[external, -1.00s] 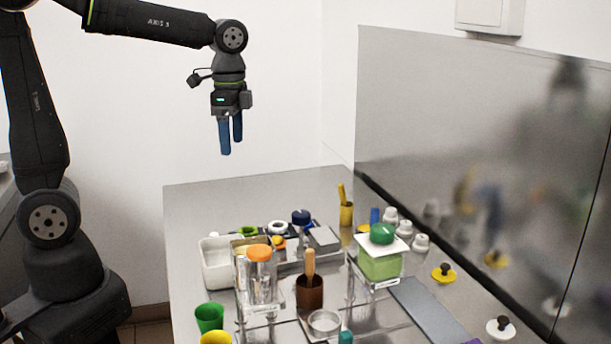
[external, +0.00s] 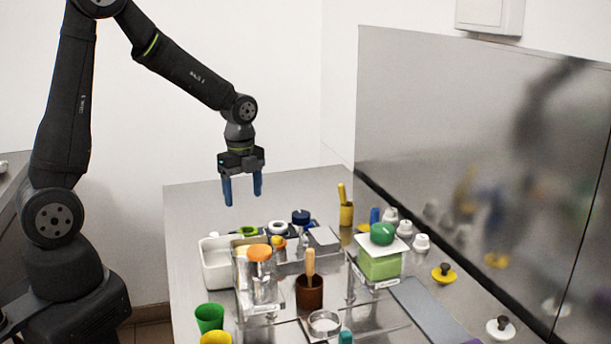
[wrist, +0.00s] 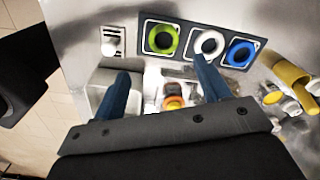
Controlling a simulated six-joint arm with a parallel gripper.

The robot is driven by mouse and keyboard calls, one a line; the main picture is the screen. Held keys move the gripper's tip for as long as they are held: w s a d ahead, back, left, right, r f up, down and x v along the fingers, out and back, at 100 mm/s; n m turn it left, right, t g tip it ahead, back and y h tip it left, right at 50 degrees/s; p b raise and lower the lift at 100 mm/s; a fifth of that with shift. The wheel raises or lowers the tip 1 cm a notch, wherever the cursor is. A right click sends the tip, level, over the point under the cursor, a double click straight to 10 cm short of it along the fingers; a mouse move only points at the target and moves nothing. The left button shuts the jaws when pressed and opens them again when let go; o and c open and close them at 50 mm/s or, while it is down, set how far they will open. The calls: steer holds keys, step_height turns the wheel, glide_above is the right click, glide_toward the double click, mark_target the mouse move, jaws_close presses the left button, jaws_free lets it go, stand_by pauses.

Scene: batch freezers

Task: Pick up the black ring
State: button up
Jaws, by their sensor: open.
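In the external view the green ring (external: 247,232), white ring (external: 278,228) and blue ring (external: 301,217) show near the back of the table. I cannot make out a ring that is plainly black; the centres of the rings look dark. My gripper (external: 243,200) is open and empty, above the table's back part.
A brown pot (external: 309,292) with a wooden handle, a green box (external: 380,265) and white bottles (external: 421,243) crowd the middle. The back left table corner is clear.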

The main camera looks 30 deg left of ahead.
step_height(320, 180, down, 5)
steer(key=shift+r, duration=0.2)
steer(key=shift+w+d+f, duration=0.1)
steer(key=shift+w+f, duration=0.05)
steer(key=shift+f, duration=1.15)
steer(key=shift+w+d+f, duration=0.1)
steer(key=shift+w+f, duration=0.05)
steer(key=shift+f, duration=1.15)
steer(key=c, duration=1.1)
steer(key=shift+o, duration=0.2)
steer(key=shift+r, duration=0.1)
